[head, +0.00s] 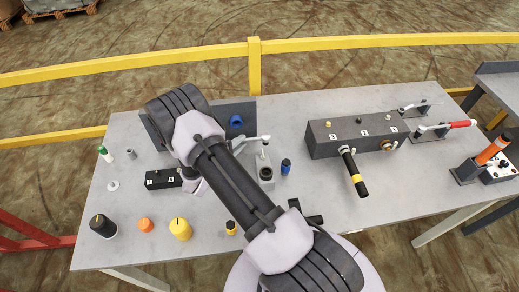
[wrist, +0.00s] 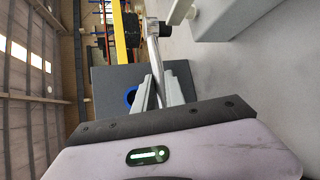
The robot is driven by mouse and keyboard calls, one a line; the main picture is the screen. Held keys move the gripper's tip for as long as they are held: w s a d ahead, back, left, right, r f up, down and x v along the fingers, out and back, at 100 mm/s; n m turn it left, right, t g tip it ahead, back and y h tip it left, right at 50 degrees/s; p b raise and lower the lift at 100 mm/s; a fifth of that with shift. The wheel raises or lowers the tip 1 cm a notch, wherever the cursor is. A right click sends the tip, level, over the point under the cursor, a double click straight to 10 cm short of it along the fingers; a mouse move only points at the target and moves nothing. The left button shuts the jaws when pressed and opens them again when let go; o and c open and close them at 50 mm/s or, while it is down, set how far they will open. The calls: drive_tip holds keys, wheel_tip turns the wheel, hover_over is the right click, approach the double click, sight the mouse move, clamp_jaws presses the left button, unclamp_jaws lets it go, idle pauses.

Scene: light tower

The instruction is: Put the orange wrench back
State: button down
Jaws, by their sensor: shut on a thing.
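My gripper (head: 240,142) is over the back middle of the grey table. In the wrist view its fingers (wrist: 163,92) are shut on a silver rod (wrist: 154,48), which runs away from them to a rounded end near a black part. In the head view the silver rod (head: 252,139) reaches right, towards the top of a grey block (head: 266,172). No orange shows on the held rod. An orange-handled thing (head: 493,149) leans in a dark holder (head: 466,172) at the far right; I cannot tell whether it is the orange wrench.
A blue ring (head: 236,121) sits on a dark panel behind my gripper. A dark numbered box (head: 357,134) with a yellow-and-black handle (head: 354,172) stands right of centre. A red-handled clamp (head: 455,125) is farther right. Yellow (head: 180,229) and orange (head: 146,225) knobs stand front left.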

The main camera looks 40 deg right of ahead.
wheel_tip(320, 180, down, 7)
drive_tip(key=shift+w+b, duration=0.1)
drive_tip(key=shift+b, duration=0.4)
drive_tip(key=shift+f, duration=0.1)
drive_tip(key=shift+f, duration=0.15)
drive_tip(key=c, duration=1.7)
unclamp_jaws()
drive_tip(key=shift+r, duration=0.2)
